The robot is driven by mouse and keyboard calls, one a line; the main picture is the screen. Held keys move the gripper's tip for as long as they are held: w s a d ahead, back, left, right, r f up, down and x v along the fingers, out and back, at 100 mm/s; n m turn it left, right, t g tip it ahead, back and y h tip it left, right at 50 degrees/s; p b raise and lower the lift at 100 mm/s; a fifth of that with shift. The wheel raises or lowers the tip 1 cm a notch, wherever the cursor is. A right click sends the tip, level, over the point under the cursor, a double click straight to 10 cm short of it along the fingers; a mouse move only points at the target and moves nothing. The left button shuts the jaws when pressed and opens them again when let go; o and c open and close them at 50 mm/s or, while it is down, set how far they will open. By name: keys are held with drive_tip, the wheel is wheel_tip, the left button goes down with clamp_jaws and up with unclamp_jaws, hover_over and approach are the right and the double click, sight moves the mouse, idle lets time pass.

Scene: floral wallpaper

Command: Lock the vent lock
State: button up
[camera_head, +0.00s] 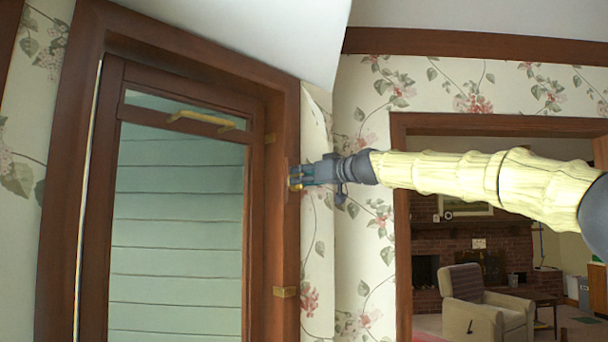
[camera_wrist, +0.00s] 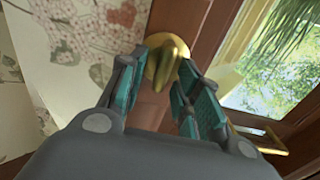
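The brass vent lock (camera_wrist: 167,60), a round plate with a lever, sits on the brown wooden frame in the wrist view. My gripper (camera_wrist: 163,72) is open, with its teal-padded fingers on either side of the lever. A gap shows between the left finger and the lever; I cannot tell whether the right finger touches it. In the head view my gripper (camera_head: 296,177) reaches the right side of the window frame (camera_head: 282,225). It mostly covers the lock there.
A brass bar handle (camera_head: 205,120) crosses the top of the glazed panel. Brass hinges (camera_head: 285,292) sit on the frame. Floral wallpaper (camera_head: 365,225) covers the wall at right. A doorway beyond shows a room with an armchair (camera_head: 480,305).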

clamp_jaws()
drive_tip(key=shift+m, duration=0.4)
drive_tip(key=shift+w+d+f+m+p, duration=0.2)
drive_tip(key=shift+m+p, duration=0.9)
drive_tip(key=shift+m, duration=1.9)
drive_tip(key=shift+w+d+f+m+p, duration=0.2)
drive_tip(key=shift+m+p, duration=0.85)
drive_tip(key=shift+m, duration=1.95)
drive_tip(key=shift+w+d+f+m+p, duration=0.2)
drive_tip(key=shift+m+p, duration=0.9)
drive_tip(key=shift+m, duration=1.9)
drive_tip(key=shift+s+a+f, duration=0.1)
drive_tip(key=shift+s+f, duration=0.05)
unclamp_jaws()
